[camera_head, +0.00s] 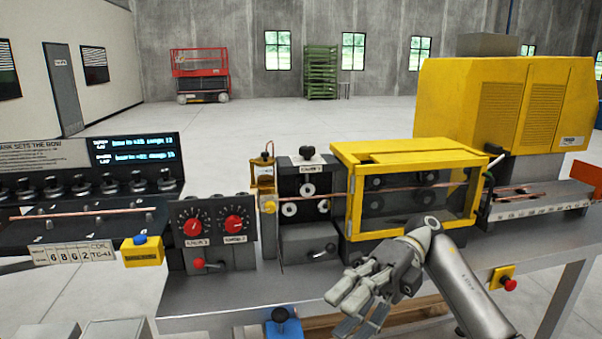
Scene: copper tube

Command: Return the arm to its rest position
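My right gripper (356,309) is at the lower middle of the head view, in front of the bench's front edge. Its arm comes in from the lower right and bends at a joint below the yellow guard. The fingers point down and to the left, with a gap between them and nothing seen in it. The gripper looks apart from the machine, though its exact distance is hard to tell. My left gripper is not in view. A thin copper tube (404,187) runs across the machine through the yellow-framed guard (398,150).
The steel bench (235,291) spans the view. A large yellow housing (505,100) is at the right. Open floor lies behind.

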